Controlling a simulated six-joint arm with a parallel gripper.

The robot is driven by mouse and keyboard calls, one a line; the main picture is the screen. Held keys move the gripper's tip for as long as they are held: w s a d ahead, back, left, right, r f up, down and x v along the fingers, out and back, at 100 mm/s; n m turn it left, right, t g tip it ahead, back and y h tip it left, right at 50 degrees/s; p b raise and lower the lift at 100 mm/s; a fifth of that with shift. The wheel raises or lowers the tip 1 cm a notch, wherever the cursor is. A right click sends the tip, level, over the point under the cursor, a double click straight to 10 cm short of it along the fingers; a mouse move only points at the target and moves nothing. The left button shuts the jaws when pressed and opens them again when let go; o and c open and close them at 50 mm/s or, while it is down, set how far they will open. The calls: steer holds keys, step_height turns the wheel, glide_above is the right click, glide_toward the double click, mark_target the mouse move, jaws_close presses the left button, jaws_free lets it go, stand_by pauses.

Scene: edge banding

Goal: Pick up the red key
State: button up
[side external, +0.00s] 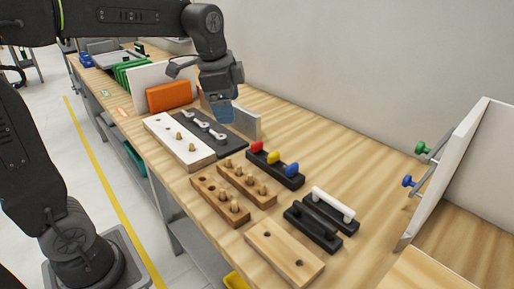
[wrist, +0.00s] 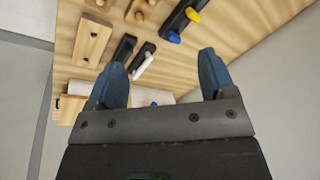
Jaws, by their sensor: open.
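The red key (side external: 257,146) stands at the left end of a black rack (side external: 277,170), beside a yellow key (side external: 273,157) and a blue key (side external: 291,169). My gripper (side external: 223,113) is above the dark grey plate, behind and to the left of the red key, apart from it. In the wrist view my gripper (wrist: 162,70) has its two blue fingers spread with nothing between them. That view shows the yellow key (wrist: 194,15) and the blue key (wrist: 174,37) at the top; the red key is out of frame.
Wooden peg blocks (side external: 246,184), a white peg board (side external: 178,141), a dark plate with metal keys (side external: 210,132), and a black holder with a white bar (side external: 333,203) crowd the wooden bench. An orange block (side external: 168,96) stands behind. Bench right of the rack is clear.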

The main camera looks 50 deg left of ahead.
steer(key=w+a+f+m+g, duration=0.25)
steer(key=w+a+m, duration=0.25)
steer(key=w, duration=0.5)
steer(key=m, duration=0.4)
glide_above(257, 142)
step_height(257, 142, down, 6)
steer(key=f, duration=0.7)
steer(key=shift+s+f, duration=0.3)
steer(key=shift+f, duration=0.1)
steer(key=shift+w+f, duration=0.15)
steer(key=shift+f, duration=1.15)
steer(key=shift+w+f, duration=0.15)
steer(key=shift+f, duration=1.15)
steer(key=c, duration=1)
